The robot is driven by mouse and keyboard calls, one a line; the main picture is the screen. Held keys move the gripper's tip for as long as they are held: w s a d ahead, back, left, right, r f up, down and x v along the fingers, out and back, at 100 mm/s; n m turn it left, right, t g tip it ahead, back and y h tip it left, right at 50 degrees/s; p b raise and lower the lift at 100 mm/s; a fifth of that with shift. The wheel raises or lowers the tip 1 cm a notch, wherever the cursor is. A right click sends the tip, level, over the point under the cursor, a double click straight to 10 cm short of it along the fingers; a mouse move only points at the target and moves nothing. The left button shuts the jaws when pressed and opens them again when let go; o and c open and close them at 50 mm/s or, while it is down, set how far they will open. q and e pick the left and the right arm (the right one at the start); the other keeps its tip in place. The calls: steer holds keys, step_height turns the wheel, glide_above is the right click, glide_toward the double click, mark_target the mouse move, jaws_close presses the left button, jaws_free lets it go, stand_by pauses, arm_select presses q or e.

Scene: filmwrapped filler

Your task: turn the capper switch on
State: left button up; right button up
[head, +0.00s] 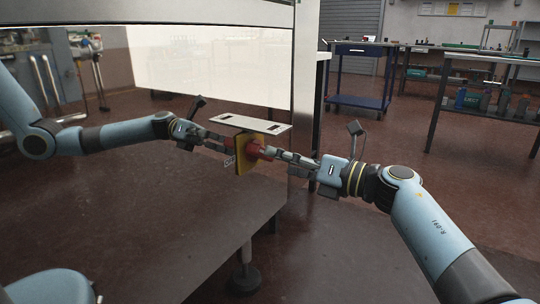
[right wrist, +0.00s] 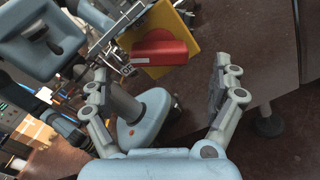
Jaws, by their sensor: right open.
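The capper switch is a red handle on a yellow plate (head: 243,160), below a pale shelf-like plate on the machine's side. The red handle (head: 256,150) sticks out toward my right gripper (head: 284,157), which is level with it. In the right wrist view the red handle (right wrist: 160,47) lies just past the open fingertips of my right gripper (right wrist: 157,88), roughly between their lines; no firm contact shows. My left gripper (head: 212,139) is at the left side of the yellow plate; its fingertips are partly hidden, so its opening is unclear.
The pale plate (head: 250,123) juts out just above the switch. The machine's steel post (head: 304,80) stands behind it. A dark platform (head: 180,215) lies below. A blue cart (head: 358,75) and workbenches stand far back; the floor at right is clear.

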steer(key=v, duration=0.7)
